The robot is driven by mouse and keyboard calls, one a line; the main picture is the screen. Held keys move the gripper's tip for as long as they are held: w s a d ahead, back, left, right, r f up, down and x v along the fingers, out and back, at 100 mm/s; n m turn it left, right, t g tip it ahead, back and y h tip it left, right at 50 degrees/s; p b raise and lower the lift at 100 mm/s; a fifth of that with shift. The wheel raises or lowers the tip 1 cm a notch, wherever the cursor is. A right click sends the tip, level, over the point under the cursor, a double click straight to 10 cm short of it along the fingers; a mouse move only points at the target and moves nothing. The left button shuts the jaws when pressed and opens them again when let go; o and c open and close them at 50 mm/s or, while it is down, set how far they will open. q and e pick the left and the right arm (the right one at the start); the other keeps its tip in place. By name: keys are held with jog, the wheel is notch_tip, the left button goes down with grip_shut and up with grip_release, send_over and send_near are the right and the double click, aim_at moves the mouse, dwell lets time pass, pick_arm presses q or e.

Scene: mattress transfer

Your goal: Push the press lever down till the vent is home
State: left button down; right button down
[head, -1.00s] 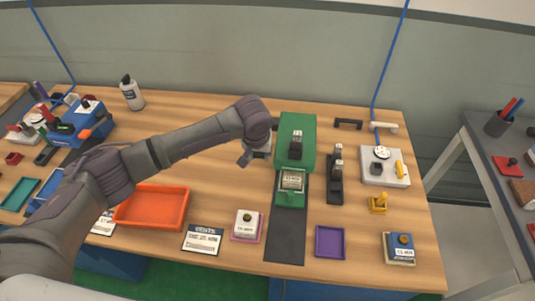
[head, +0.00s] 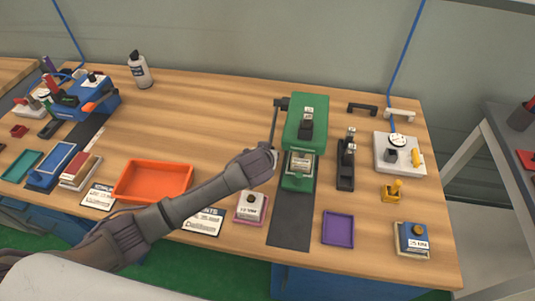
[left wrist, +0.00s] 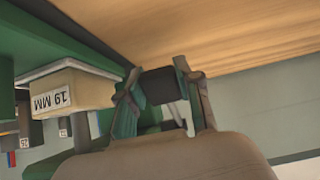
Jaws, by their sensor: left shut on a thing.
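The green press (head: 305,118) stands near the middle of the bench. Its lever (head: 275,125) runs from a black pivot on the press's left side down towards the front. My left gripper (head: 270,154) is at the lever's lower end, left of the press. In the left wrist view my left gripper (left wrist: 160,78) is shut on the black lever grip (left wrist: 159,88). A pale workpiece (head: 299,164) sits in the green nest under the press head. I cannot make out the vent or how deep it sits. My right gripper is not in view.
A dark strip (head: 291,222) runs forward from the press. A black stand (head: 346,165) is close on the press's right. A pink-based block (head: 250,207), purple tray (head: 338,229) and orange tray (head: 153,181) lie in front.

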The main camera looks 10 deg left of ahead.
pick_arm(q)
jog(key=shift+s+f, duration=0.15)
jog(key=shift+f, duration=0.3)
jog(key=c, duration=1.2)
grip_release()
jog(key=o, duration=0.4)
jog(key=shift+w, duration=0.25)
jog(key=shift+o, duration=0.2)
jog(key=shift+r, duration=0.15)
jog(key=v, duration=1.2)
